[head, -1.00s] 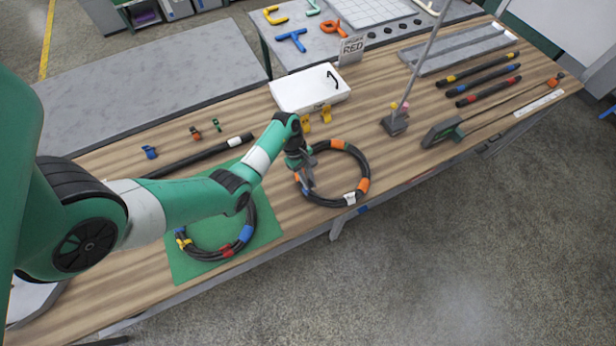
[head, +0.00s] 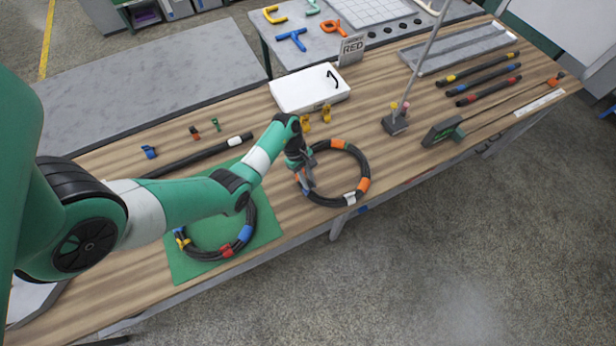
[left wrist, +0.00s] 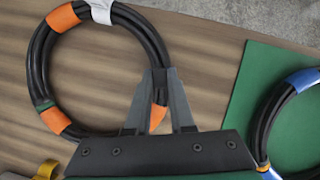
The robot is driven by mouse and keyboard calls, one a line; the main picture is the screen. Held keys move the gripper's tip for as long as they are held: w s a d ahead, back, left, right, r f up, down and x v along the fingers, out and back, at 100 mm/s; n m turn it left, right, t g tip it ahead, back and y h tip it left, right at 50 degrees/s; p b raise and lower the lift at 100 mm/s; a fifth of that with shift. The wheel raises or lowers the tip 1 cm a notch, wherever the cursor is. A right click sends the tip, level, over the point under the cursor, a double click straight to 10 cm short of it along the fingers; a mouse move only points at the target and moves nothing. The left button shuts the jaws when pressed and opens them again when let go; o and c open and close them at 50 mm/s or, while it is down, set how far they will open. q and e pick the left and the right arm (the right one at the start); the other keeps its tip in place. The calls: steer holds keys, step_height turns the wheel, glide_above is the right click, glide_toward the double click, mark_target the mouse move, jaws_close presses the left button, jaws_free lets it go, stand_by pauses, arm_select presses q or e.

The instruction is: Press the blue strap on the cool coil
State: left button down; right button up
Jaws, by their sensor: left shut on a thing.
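A black hose coil (head: 366,163) with orange straps and a white tag lies on the wooden table; it also shows in the left wrist view (left wrist: 37,70). My left gripper (head: 309,186) is at this coil's left side, its fingers shut on the coil beside an orange strap (left wrist: 157,117). A second coil (head: 207,255) lies on the green mat (head: 267,228), with blue, red and yellow straps. Its blue strap (head: 245,233) is at the right side and also shows in the left wrist view (left wrist: 303,79). I cannot tell which coil is the cool one. My right gripper is out of view.
A white tray (head: 290,97), yellow clips (head: 326,114) and a stand base (head: 396,123) are behind the orange-strapped coil. Small loose clips, one blue (head: 149,152), and a straight black hose (head: 195,157) lie at the left. Banded hoses (head: 482,68) lie at the right.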

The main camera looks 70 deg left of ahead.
arm_select(q)
steer(key=shift+f+b, duration=0.6)
steer(key=shift+f, duration=0.25)
steer(key=shift+f+b, duration=0.5)
steer(key=shift+f, duration=0.15)
stand_by(0.3)
steer(key=c, duration=0.7)
jaws_free()
steer(key=shift+r, duration=0.15)
steer(key=p+v, duration=0.3)
steer(key=v, duration=0.8)
steer(key=shift+a+r, duration=0.1)
steer(key=shift+r, duration=0.05)
